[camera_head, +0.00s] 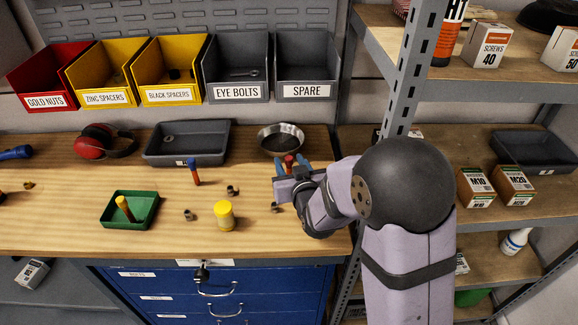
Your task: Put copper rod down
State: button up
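My gripper (292,166) is over the right part of the wooden bench, just in front of the round metal bowl (281,137). Its blue fingertips are on either side of a small reddish-copper piece, which looks like the copper rod (289,160). Only its upper end shows; the rest is hidden by the gripper, and I cannot tell whether it touches the bench. An upright rod with a blue top and orange lower part (194,173) stands on the bench to the left. An orange-yellow rod (124,207) leans in the green tray (150,219).
A yellow-capped jar (224,215) and several small metal nuts (190,215) are on the bench left of my gripper. A grey tray (187,160) and red ear defenders (105,141) are behind. A shelf post (408,85) rises at right. The front left bench (60,225) is clear.

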jog(key=shift+w+a+p, duration=0.1)
jog(key=shift+w+p, duration=0.3)
jog(key=shift+w, duration=0.2)
jog(key=shift+p+x, duration=0.7)
jog(key=shift+x, duration=1.3)
jog(key=shift+s, duration=0.1)
grip_shut()
